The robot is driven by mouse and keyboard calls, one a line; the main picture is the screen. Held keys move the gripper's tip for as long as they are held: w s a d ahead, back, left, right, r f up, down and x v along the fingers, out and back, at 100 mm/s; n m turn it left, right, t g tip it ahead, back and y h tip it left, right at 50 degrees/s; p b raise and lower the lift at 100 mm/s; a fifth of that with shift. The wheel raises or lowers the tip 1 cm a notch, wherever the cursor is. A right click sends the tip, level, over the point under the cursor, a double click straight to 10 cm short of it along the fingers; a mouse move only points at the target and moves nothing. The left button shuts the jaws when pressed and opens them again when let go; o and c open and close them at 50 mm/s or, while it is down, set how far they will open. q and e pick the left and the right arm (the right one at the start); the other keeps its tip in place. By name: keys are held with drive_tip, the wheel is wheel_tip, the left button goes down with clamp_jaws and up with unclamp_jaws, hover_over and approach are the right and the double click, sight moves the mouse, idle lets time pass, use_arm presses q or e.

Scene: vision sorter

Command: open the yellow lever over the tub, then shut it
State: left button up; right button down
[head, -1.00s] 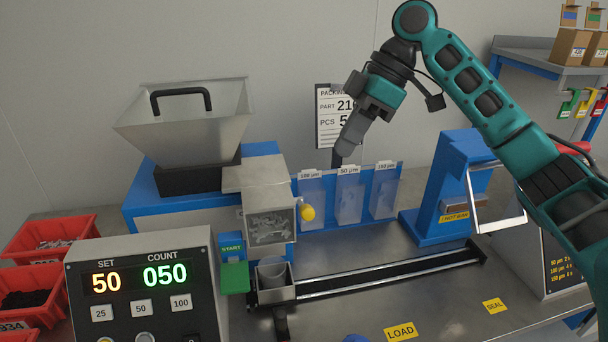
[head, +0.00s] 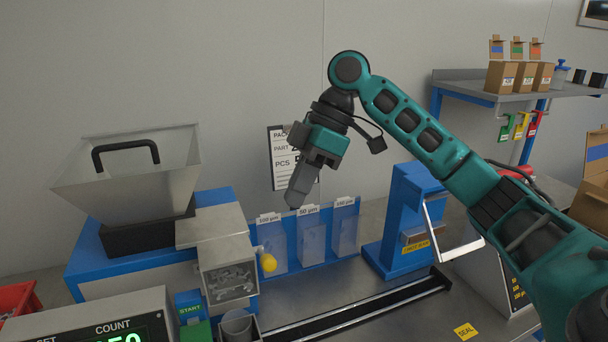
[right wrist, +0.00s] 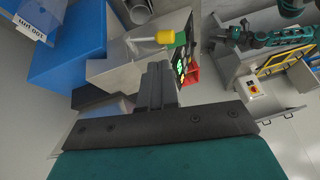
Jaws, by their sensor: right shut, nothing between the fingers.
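The yellow lever (head: 268,263) has a rounded knob and sticks out from the right side of the clear-fronted box (head: 229,282), which holds small metal parts. It also shows in the right wrist view (right wrist: 165,37). The grey tub (head: 237,325) stands below the box, cut by the bottom of the head view; its round rim shows in the right wrist view (right wrist: 138,12). My right gripper (head: 293,203) points down, above and slightly right of the lever, apart from it. Its fingers (right wrist: 158,85) are shut together and empty. My left gripper is not in view.
A large hopper (head: 130,175) stands at the left. A blue rack with clear pouches (head: 312,245) stands right of the lever, below my right gripper. A blue sealer (head: 400,220) stands further right. A dark rail (head: 360,308) crosses the bench.

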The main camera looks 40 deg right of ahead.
sight(270, 256)
drive_tip(key=x, duration=0.5)
drive_tip(key=s+x, duration=0.1)
drive_tip(key=x, duration=0.2)
drive_tip(key=shift+a+f, duration=0.2)
drive_tip(key=shift+a, duration=0.05)
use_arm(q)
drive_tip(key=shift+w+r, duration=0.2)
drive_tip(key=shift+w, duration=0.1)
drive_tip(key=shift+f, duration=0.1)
